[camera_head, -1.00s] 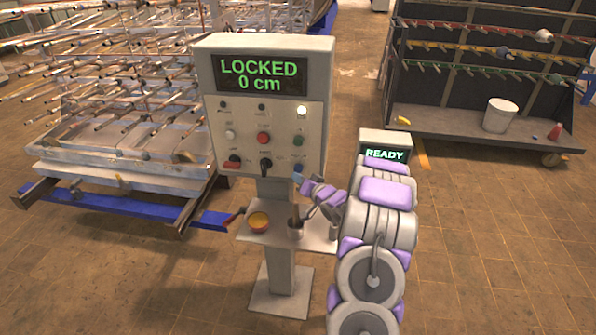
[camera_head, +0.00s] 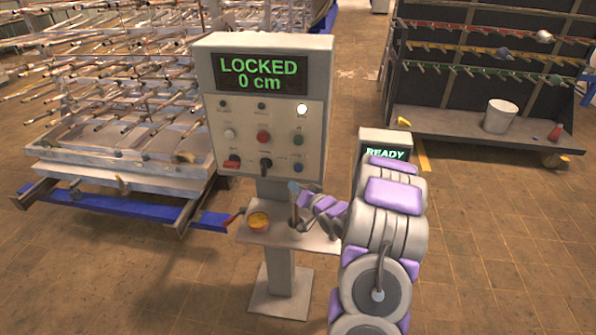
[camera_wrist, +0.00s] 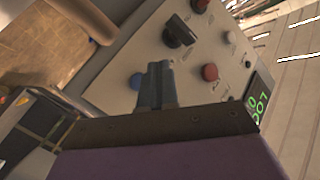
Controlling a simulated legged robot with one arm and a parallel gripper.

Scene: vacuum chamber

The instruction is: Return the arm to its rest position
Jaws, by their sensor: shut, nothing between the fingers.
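My arm, with grey and purple links, reaches from the lower right toward the control panel (camera_head: 265,120) in the head view. My gripper (camera_head: 295,187) is small there, in front of the panel's lower right edge, below the blue button (camera_head: 298,168). In the wrist view my gripper (camera_wrist: 157,70) is shut and empty, its grey fingers pointing at the panel face. The blue button (camera_wrist: 137,81) is just left of the fingertips, with a black knob (camera_wrist: 178,32) and a red button (camera_wrist: 210,72) beyond. The fingers look apart from the panel. The display reads "LOCKED 0 cm".
A shelf (camera_head: 262,234) under the panel holds an orange-yellow bowl (camera_head: 258,221). A "READY" display box (camera_head: 384,145) stands behind my arm. A tube rack (camera_head: 120,100) is at left, and a dark rack cart (camera_head: 490,75) at right.

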